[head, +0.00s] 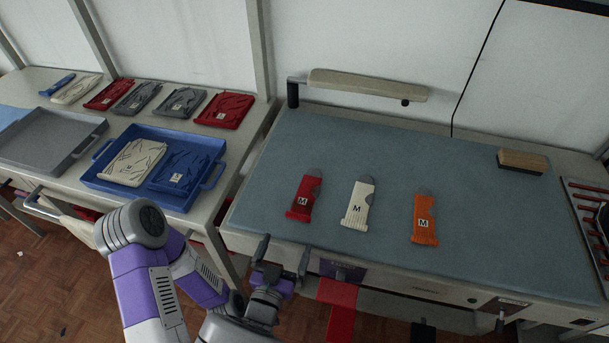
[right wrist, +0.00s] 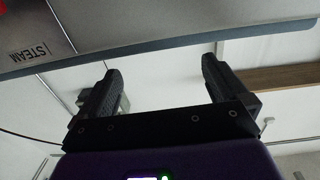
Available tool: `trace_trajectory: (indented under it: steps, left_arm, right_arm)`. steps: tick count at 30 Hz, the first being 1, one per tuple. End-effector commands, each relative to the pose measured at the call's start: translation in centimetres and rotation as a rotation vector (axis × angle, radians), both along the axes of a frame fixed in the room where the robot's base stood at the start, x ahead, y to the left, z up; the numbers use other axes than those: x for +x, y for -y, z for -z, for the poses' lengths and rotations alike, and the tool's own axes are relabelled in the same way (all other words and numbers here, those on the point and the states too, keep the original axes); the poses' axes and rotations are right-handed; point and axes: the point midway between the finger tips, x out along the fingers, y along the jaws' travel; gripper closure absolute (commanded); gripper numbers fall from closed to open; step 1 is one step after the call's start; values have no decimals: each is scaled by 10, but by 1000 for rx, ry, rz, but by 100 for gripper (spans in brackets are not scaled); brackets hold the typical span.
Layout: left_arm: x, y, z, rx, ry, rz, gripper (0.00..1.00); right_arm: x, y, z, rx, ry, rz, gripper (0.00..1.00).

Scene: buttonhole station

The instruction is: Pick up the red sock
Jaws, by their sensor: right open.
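The red sock (head: 304,196) lies flat on the blue-grey table mat (head: 400,262), leftmost of three socks. My right gripper (head: 283,256) is at the table's front edge, below and slightly left of the red sock in the head view. Its fingers are spread and empty, apart from the sock. In the right wrist view the two dark fingers (right wrist: 155,85) also stand apart with nothing between them. No sock can be made out in that view. My left gripper is not in view.
A white sock (head: 358,203) and an orange sock (head: 425,218) lie to the right. A brush (head: 522,161) is at the back right, a padded arm (head: 368,85) at the back. A blue tray (head: 207,192) with folded garments stands left. The mat's centre back is clear.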

Motion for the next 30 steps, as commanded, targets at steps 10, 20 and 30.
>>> trace_trajectory:
  steps: [10,20,30]
  left_arm:
    - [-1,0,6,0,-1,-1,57]
    - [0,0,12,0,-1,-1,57]
    - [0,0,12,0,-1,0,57]
  right_arm:
    - [32,12,1,2,1,3,0]
    - [70,26,1,1,-1,2,0]
    - [71,26,0,1,-1,0,17]
